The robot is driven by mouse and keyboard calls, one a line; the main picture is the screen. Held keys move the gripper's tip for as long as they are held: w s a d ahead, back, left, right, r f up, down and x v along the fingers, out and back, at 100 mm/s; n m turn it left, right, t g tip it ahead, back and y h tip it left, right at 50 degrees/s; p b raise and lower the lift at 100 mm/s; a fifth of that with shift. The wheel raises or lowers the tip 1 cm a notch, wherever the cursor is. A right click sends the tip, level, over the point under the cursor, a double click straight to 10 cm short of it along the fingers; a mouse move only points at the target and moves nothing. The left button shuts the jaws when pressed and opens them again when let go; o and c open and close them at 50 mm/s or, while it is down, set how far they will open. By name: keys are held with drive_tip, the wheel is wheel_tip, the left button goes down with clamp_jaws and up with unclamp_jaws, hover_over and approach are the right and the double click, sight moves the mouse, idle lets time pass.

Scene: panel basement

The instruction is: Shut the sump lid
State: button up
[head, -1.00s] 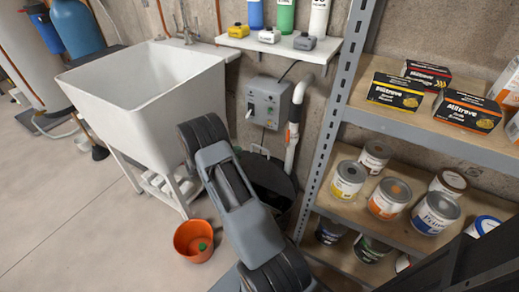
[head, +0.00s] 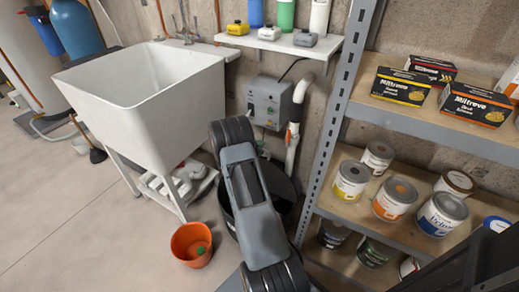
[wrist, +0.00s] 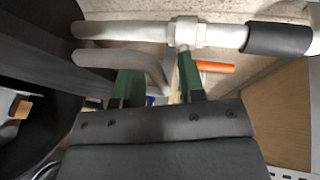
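The black sump basin (head: 284,187) stands on the floor between the sink and the shelf. My arm crosses in front of it in the head view and hides much of it. I cannot clearly make out the sump lid apart from the dark basin. In the wrist view a large dark curved surface (wrist: 25,75) fills the left side; I cannot tell whether it is lid or basin. White pipes lie beyond the fingers.
A white pipe (head: 292,150) and grey control box (head: 263,102) are on the wall behind the basin. A white sink (head: 150,105) is at left, an orange bucket (head: 190,247) in front. A shelf with cans (head: 350,181) is close at right.

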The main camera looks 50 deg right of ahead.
clamp_jaws()
idle(0.3)
drive_tip(key=shift+a, duration=0.1)
